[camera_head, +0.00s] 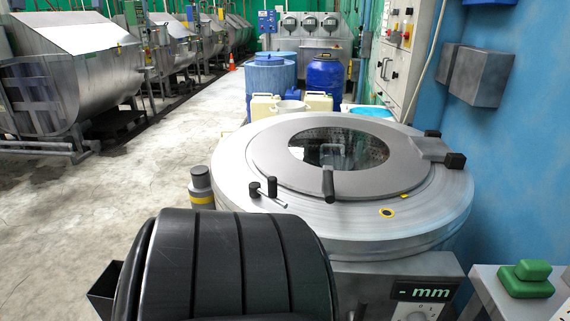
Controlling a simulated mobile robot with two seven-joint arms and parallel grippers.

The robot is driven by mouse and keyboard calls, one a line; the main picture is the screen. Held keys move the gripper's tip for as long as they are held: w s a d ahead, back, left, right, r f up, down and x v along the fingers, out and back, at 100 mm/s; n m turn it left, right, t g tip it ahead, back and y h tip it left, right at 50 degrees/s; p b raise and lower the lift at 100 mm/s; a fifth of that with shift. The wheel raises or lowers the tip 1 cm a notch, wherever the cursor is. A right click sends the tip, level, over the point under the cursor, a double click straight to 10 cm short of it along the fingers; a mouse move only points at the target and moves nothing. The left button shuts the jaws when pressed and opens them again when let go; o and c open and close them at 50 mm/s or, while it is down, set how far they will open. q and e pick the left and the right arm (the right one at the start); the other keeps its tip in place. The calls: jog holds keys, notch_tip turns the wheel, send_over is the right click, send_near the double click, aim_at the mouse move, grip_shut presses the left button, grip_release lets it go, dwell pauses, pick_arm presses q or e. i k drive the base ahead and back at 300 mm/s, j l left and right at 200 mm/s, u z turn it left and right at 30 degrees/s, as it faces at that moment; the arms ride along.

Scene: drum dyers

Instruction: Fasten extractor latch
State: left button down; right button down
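The extractor (452,212) is a wide, round, brushed-metal drum in the middle of the head view. Its lid (270,160) has a round glass window (340,150) and lies flat on top, with a hinge block (432,149) at the right. A black upright handle (328,186) stands at the lid's front edge. A small metal lever with black knobs (272,187), which looks like the latch, sits on the rim left of the handle. Whether it engages the lid is too small to tell. Neither of my grippers is in view.
A black ribbed rounded shape, probably mine, fills the lower middle foreground and hides part of the extractor's front. Blue barrels (325,78) stand behind; the concrete floor at left is clear.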

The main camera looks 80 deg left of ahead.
aim_at(255, 190)
jog(key=u, duration=2.6)
